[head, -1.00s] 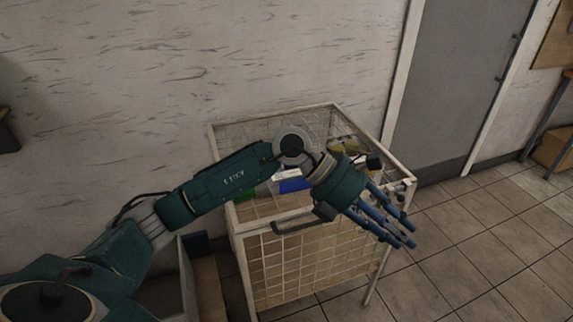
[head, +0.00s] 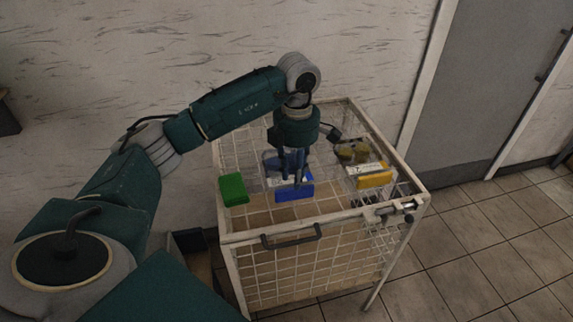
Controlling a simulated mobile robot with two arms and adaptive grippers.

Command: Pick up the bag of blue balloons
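The bag of blue balloons (head: 295,193) shows as a blue block with a white part behind it. It is in the wire basket cart (head: 250,228), between a green bag and a yellow one. My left gripper (head: 289,172) points down into the cart, right at the blue bag. Its fingers look spread apart and overlap the bag's white upper part in the picture. I cannot tell whether they touch it. The fingers partly hide the back of the bag. My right gripper is not in view.
A green bag (head: 233,188) lies on the left in the cart, and a yellow bag (head: 374,179) on the right. The cart has raised wire sides and a dark front handle (head: 291,237). A wall stands behind it and a grey door (head: 487,90) to the right.

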